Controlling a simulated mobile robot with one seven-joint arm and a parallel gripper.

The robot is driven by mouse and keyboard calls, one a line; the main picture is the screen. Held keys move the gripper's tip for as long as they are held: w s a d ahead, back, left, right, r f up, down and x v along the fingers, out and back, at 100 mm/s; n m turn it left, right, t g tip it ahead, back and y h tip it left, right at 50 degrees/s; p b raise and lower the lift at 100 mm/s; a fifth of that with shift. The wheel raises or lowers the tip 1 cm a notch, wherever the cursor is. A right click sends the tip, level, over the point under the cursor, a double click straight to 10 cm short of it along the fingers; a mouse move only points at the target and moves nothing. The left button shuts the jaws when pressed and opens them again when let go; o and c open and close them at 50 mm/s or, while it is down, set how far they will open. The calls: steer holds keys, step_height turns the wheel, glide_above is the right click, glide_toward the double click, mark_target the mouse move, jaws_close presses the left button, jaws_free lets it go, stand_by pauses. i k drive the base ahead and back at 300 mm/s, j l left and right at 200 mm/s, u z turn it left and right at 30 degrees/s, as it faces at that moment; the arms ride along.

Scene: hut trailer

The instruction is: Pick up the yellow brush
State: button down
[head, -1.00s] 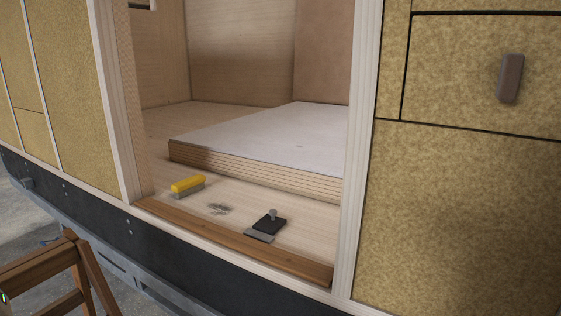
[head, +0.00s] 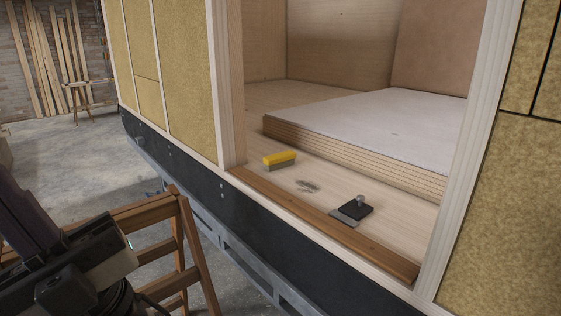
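The yellow brush (head: 280,159) lies on the pale wooden floor just inside the hut's doorway, in the head view. It has a yellow back on top and greyish bristles below. It is near the left door post, behind the brown sill. Part of my arm shows at the lower left, outside the hut and well apart from the brush. The fingertips of my gripper cannot be made out.
A dark flat tool with a knob (head: 354,209) and a small grey pile (head: 307,186) lie right of the brush. A stack of boards (head: 365,130) is behind. The brown sill (head: 320,222) edges the doorway. A wooden stepladder (head: 180,235) stands outside, beside my arm.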

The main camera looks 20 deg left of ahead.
mark_target(280, 160)
steer(key=i+j+u, duration=0.25)
steer(key=i, duration=0.2)
steer(key=i+j+u, duration=0.1)
steer(key=i+u, duration=0.15)
steer(key=i, duration=0.7)
